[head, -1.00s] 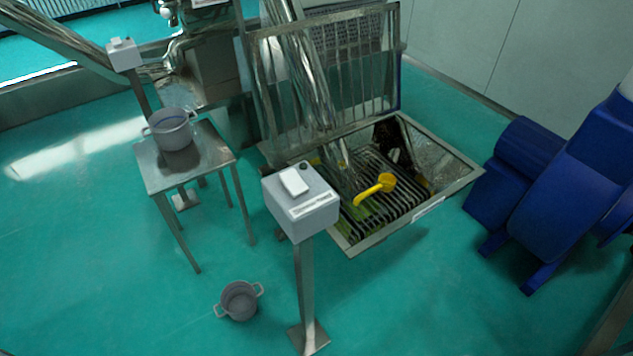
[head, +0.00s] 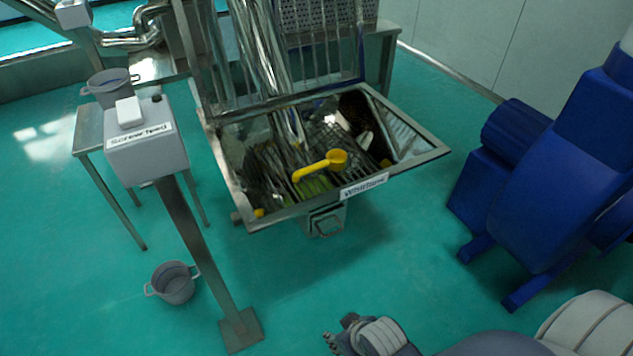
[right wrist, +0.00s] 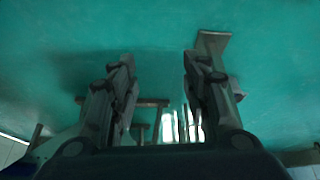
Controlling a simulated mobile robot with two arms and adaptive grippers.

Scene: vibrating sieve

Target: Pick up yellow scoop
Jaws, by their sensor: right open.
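The yellow scoop (head: 321,166) lies on top of the dark items inside the metal bin (head: 433,156), its round cup to the right and its handle to the lower left. My right gripper (head: 331,342) is at the bottom of the head view, low in front of the bin and well apart from the scoop. In the right wrist view my right gripper (right wrist: 158,75) has its two fingers spread, with nothing between them. The scoop cannot be made out in that view. My left gripper is not in view.
A grey control box (head: 146,148) on a post stands left of the bin. A pot (head: 173,283) is on the floor, and another pot (head: 111,88) is on a small metal table (head: 88,130). Blue machinery (head: 527,200) stands at the right. The floor before the bin is clear.

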